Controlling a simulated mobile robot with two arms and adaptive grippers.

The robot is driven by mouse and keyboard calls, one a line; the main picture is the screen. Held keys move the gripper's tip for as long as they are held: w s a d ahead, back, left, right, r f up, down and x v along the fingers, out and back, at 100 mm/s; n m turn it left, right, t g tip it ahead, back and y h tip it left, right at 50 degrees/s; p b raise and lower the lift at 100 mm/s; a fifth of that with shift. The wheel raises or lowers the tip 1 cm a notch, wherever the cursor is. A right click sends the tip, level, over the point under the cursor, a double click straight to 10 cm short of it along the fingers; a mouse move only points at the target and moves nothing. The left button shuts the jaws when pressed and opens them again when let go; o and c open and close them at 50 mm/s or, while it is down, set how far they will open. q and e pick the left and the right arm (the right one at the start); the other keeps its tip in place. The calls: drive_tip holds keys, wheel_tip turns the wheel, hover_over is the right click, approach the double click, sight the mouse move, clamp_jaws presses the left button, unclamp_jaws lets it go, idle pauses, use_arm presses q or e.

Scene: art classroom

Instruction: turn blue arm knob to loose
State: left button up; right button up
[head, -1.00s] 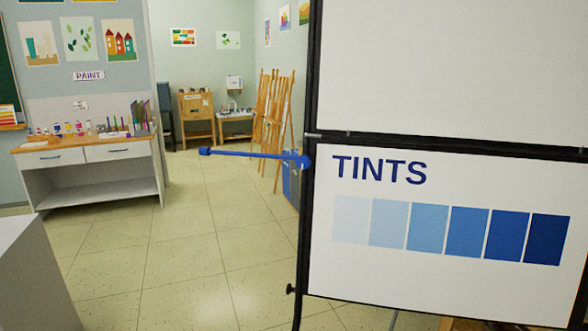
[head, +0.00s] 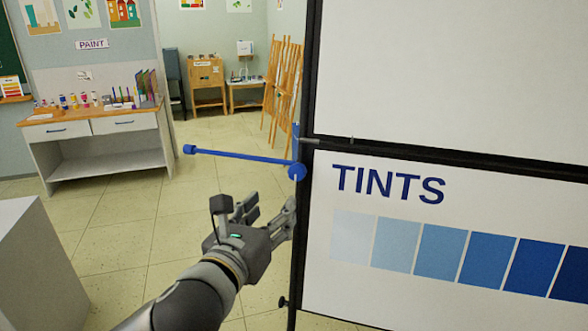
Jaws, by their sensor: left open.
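A blue arm (head: 240,156) sticks out to the left from the black frame of a display board, in the head view. A round blue knob (head: 297,171) sits at its board end, and a small blue end piece (head: 189,150) is at its free end. My left gripper (head: 266,206) is open and empty, just below and left of the round knob, with its fingers pointing up toward it. It looks apart from the knob, though the depth gap is hard to judge. My right gripper is not in view.
The board (head: 440,230) with the TINTS sheet fills the right side. A small black knob (head: 283,302) is low on its frame. A grey block (head: 40,265) stands at lower left. A paint table (head: 95,150) and easels (head: 283,90) are farther back, with clear floor between.

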sight(295, 174)
use_arm(q)
drive_tip(key=s+r+m, duration=0.3)
drive_tip(key=r, duration=0.1)
drive_tip(key=shift+t+h, duration=0.3)
drive_tip(key=shift+t, duration=0.1)
drive_tip(key=p+x, duration=0.1)
drive_tip(key=x, duration=0.3)
drive_tip(key=p+x, duration=0.1)
drive_tip(key=x, duration=0.4)
drive_tip(key=shift+d+f, duration=0.25)
drive_tip(key=shift+w+d, duration=0.3)
drive_tip(key=shift+w, duration=0.35)
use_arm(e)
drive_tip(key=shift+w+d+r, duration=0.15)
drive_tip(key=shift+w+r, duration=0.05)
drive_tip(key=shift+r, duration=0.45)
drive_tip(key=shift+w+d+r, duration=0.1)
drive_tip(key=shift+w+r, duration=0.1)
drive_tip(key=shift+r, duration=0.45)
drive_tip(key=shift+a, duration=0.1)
use_arm(q)
drive_tip(key=shift+c, duration=0.8)
drive_tip(key=c, duration=0.9)
drive_tip(key=shift+o, duration=0.2)
drive_tip(key=shift+n, duration=0.3)
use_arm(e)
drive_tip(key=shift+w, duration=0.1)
